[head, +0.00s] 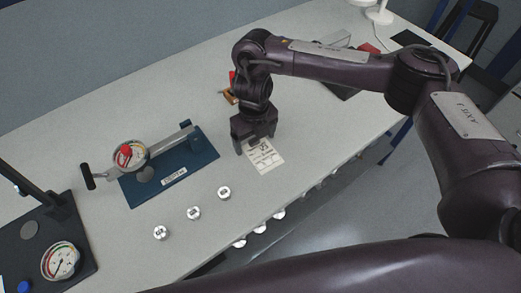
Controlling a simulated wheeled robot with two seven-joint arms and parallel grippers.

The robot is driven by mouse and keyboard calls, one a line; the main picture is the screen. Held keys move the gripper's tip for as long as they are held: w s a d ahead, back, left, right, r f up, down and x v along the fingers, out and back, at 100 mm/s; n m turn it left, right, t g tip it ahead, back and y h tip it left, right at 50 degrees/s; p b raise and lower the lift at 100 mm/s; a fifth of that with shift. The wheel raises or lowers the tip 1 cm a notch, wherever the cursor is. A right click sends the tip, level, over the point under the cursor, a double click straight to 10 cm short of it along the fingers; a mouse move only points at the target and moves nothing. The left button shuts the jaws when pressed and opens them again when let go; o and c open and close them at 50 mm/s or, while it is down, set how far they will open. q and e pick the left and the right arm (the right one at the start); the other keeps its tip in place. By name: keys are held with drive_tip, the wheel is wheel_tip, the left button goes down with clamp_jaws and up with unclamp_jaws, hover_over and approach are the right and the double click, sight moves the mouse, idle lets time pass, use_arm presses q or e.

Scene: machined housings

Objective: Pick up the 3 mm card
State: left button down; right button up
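A white card (267,159) with dark print lies on the light table, just below and to the right of my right gripper. I cannot read its print, so I cannot tell whether it is the 3 mm card. My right gripper (256,145) points down over the card's far end and hides part of it. Its fingers look spread apart; I see nothing held between them. Whether the fingertips touch the card or table cannot be told. My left gripper is not in view.
A blue-based fixture (198,160) with a dial stands left of the card. Small round white pieces (193,213) lie in a row in front of it. A dark gauge stand (82,258) is at lower left. Red and orange items (231,95) lie behind the gripper.

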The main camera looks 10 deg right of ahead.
drive_tip(key=c, duration=0.8)
drive_tip(key=shift+c, duration=0.2)
drive_tip(key=shift+r, duration=0.1)
